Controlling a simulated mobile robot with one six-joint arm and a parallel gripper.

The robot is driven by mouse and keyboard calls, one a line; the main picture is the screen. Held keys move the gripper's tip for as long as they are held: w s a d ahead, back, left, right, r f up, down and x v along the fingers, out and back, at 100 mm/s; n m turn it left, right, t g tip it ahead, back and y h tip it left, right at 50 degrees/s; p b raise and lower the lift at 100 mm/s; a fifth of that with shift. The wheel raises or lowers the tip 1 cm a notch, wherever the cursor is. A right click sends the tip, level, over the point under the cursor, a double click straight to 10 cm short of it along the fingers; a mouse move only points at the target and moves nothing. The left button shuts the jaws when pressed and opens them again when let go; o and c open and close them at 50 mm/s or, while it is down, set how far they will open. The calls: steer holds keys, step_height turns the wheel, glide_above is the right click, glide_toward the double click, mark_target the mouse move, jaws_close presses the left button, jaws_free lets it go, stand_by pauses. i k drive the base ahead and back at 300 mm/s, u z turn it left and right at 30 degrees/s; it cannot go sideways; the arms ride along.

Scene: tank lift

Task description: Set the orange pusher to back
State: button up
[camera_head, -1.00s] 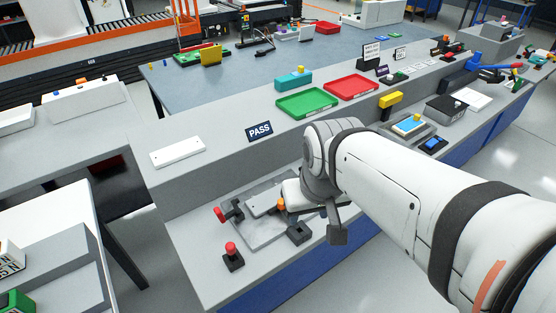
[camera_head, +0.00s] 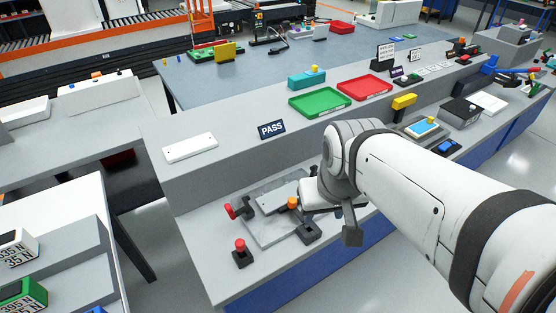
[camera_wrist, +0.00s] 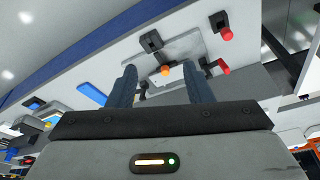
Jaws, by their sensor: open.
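The orange pusher (camera_head: 293,203) is a small orange knob at the right side of a grey plate fixture (camera_head: 262,232) on the lower bench ledge. It also shows in the wrist view (camera_wrist: 165,70), in the picture gap between the fingertips. My gripper (camera_wrist: 161,74) is open, with its two dark fingers apart and nothing held. The knob looks beyond the fingertips, and I see no contact. In the head view my wrist is just right of the knob, and the fingers are mostly hidden.
A red knob on a black block (camera_head: 241,252) stands front left of the plate. Another red knob (camera_head: 230,211) is at the plate's left edge. A black block (camera_head: 309,233) sits at its front right. The raised shelf with the PASS sign (camera_head: 271,129) rises behind.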

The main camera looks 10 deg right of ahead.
mark_target(293, 203)
steer(key=u, duration=0.05)
steer(key=k, duration=1.15)
steer(key=z, duration=0.55)
steer(key=i, duration=1.9)
steer(key=u, duration=0.7)
